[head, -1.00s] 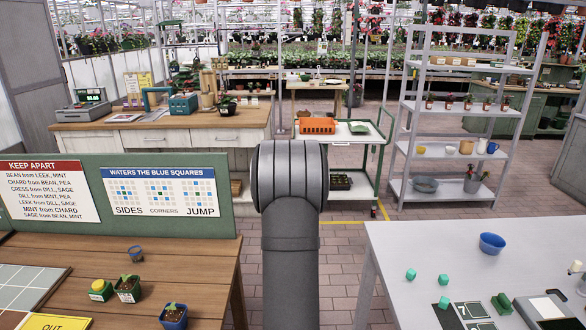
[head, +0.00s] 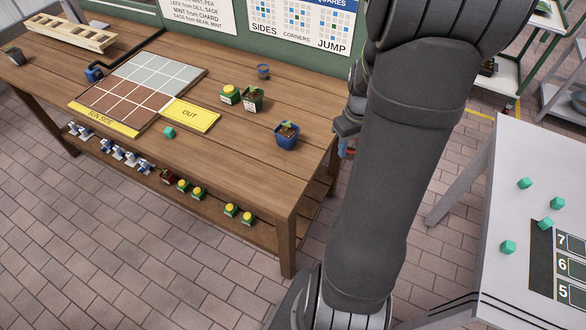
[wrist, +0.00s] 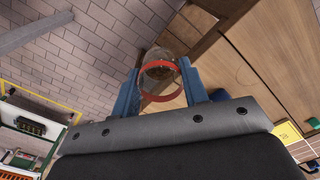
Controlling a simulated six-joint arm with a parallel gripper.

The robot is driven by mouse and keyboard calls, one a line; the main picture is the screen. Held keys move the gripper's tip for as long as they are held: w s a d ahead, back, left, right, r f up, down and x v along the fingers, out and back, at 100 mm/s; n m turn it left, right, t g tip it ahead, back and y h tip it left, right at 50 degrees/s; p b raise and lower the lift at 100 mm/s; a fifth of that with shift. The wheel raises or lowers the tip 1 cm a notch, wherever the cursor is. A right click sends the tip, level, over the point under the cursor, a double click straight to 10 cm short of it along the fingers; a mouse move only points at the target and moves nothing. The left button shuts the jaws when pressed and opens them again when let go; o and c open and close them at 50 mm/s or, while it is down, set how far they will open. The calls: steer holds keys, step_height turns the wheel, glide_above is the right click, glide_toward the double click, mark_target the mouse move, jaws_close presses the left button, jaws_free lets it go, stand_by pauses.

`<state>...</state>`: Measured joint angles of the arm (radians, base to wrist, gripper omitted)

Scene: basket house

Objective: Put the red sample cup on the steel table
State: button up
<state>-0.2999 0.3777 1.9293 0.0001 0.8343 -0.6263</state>
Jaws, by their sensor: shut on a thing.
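The red sample cup (wrist: 162,97) is in the wrist view, a clear cup with a red band, between the two blue fingers of my gripper (wrist: 160,88). My gripper is shut on it and holds it in the air near the edge of the wooden bench. In the head view my gripper is mostly hidden behind my arm, at the right end of that bench. The steel table (head: 507,165) is at the right of the head view, a grey top cut off by the frame. My gripper is apart from it.
Teal cubes (head: 508,247) and a numbered board (head: 570,265) lie on the steel table; its far part looks bare. The wooden bench (head: 235,155) holds potted seedlings (head: 287,135), a tiled tray (head: 125,90) and a yellow OUT plate (head: 190,115). A paved floor gap separates bench and table.

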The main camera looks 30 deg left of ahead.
steer(key=s+a+r+n, duration=0.2)
steer(key=s+r+n, duration=0.1)
steer(key=s, duration=0.1)
steer(key=shift+s+a+n, duration=0.25)
steer(key=shift+s+n, duration=0.15)
steer(key=a+f, duration=0.2)
steer(key=a, duration=0.1)
steer(key=a+f, duration=0.2)
steer(key=a, duration=0.2)
steer(key=s+a+f, duration=0.1)
steer(key=a+f, duration=0.1)
steer(key=a, duration=0.2)
steer(key=shift+s+a+f, duration=0.1)
steer(key=shift+a+f, duration=0.1)
steer(key=shift+f, duration=0.2)
steer(key=shift+a+f, duration=0.1)
steer(key=shift+a, duration=0.05)
steer(key=shift+f, duration=1.75)
steer(key=shift+f, duration=0.1)
